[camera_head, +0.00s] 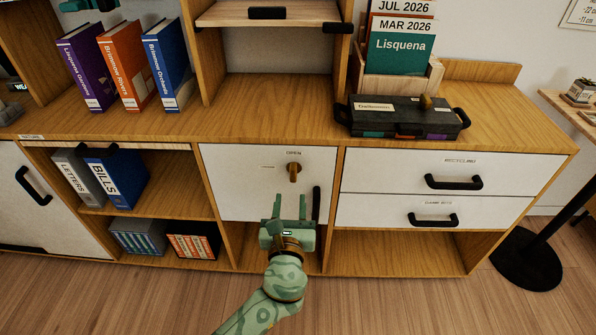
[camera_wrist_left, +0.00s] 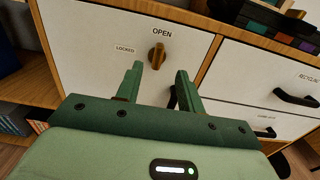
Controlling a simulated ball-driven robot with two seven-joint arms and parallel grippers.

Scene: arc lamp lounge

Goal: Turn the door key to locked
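The door key (camera_head: 293,172) is a brown-gold knob on a white cabinet door (camera_head: 240,190). An OPEN label sits above it and the key stands upright, in line with OPEN. In the left wrist view the key (camera_wrist_left: 157,56) shows just beyond the fingertips, with a LOCKED label (camera_wrist_left: 125,49) to its left. My left gripper (camera_head: 290,205) is green, open and empty. It is below and in front of the key, apart from it, with its fingers pointing toward the door. My right gripper is not in view.
A black door handle (camera_head: 316,203) is right of my left gripper. White drawers (camera_head: 440,172) with black handles are to the right. Open shelves with binders (camera_head: 118,178) are to the left. A black toolbox (camera_head: 402,117) stands on the cabinet top.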

